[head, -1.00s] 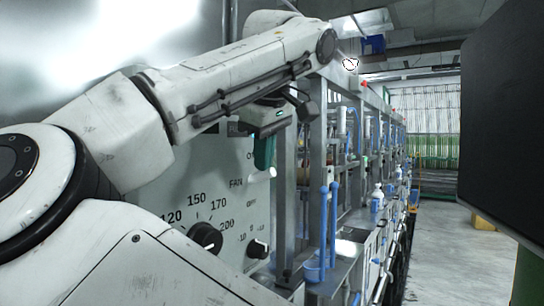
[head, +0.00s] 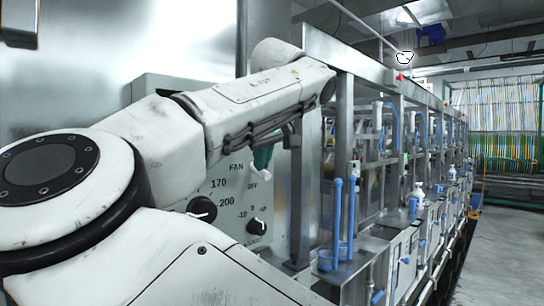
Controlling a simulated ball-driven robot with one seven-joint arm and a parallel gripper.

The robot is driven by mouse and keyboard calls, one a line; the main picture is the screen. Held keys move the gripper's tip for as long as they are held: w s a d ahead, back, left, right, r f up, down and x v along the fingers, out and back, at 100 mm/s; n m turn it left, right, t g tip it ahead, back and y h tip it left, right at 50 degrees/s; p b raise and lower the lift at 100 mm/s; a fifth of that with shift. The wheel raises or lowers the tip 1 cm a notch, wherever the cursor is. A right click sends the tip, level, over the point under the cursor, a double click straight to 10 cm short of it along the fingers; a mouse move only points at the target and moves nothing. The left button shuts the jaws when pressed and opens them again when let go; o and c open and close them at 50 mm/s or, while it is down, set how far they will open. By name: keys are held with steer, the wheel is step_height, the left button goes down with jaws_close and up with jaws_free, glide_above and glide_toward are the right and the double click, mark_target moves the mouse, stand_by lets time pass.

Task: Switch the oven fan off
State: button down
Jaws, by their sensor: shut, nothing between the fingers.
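The oven's pale control panel (head: 215,188) stands behind my arm, with FAN printed on it and OFF lower at its right. My gripper (head: 262,160) shows only as dark green fingers below my arm; they are shut and empty. Its body is mostly hidden by my arm. A small white piece (head: 261,177), which looks like the fan switch lever, sits just under the fingertips, above the OFF mark. I cannot tell whether the fingers touch it, or which way the lever is set. The ON mark is hidden.
A black temperature knob (head: 202,209) and a smaller knob (head: 256,226) are on the panel below the fan mark. A metal frame post (head: 302,190) stands close to the right of the panel. Blue-handled tools (head: 337,225) stand beyond it. The floor at far right is clear.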

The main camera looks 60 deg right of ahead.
steer(key=shift+s+r+p, duration=0.3)
steer(key=shift+r+p, duration=0.45)
steer(key=shift+r, duration=0.2)
steer(key=shift+a, duration=0.1)
